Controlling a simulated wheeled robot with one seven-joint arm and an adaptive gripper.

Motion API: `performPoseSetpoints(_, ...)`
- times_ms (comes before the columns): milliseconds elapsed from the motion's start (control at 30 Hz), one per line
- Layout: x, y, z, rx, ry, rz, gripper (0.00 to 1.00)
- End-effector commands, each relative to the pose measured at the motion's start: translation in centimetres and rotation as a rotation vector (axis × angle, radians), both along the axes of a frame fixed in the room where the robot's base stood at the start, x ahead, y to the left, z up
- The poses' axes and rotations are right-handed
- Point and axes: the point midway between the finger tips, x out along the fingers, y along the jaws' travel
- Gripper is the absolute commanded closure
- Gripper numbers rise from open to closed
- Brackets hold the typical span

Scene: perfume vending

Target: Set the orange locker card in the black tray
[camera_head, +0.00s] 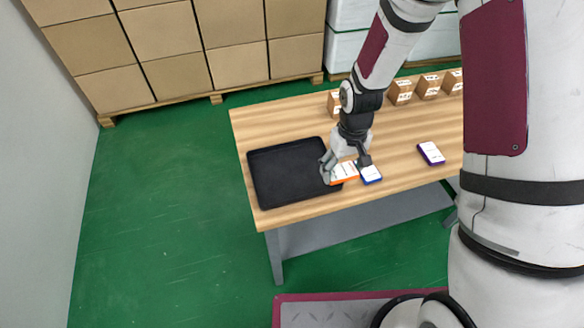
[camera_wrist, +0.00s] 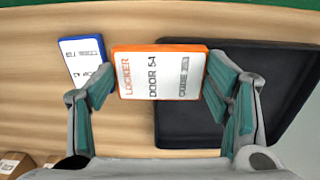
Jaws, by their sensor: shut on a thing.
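The orange locker card (camera_wrist: 160,72) has an orange edge and a white face reading LOCKER, DOOR 54. It also shows in the head view (camera_head: 344,172). My gripper (camera_wrist: 162,84) is shut on it, with a teal-padded finger at each side. In the head view my gripper (camera_head: 345,168) is at the right edge of the black tray. The black tray (camera_head: 290,172) lies on the left part of the table and looks empty. In the wrist view the tray (camera_wrist: 262,75) is to the right of and behind the card, partly hidden by the card and a finger.
A blue-edged card (camera_head: 371,174) lies on the table (camera_head: 400,135) just right of my gripper. A purple-edged card (camera_head: 431,153) lies farther right. Several small labelled cardboard boxes (camera_head: 401,92) stand along the table's back. Stacked cartons (camera_head: 160,35) are behind the table.

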Motion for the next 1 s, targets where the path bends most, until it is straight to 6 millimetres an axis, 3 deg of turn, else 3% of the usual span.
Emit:
performPoseSetpoints(300,2.5,7.5,-0.7,0.000,0.000,0.004,0.56)
performPoseSetpoints(500,3.7,10.8,-1.0,0.000,0.000,0.001,0.56)
performPoseSetpoints(767,4.4,12.9,-1.2,0.000,0.000,0.000,0.56)
performPoseSetpoints(1000,4.4,12.9,-4.3,-0.001,0.003,-0.003,0.56)
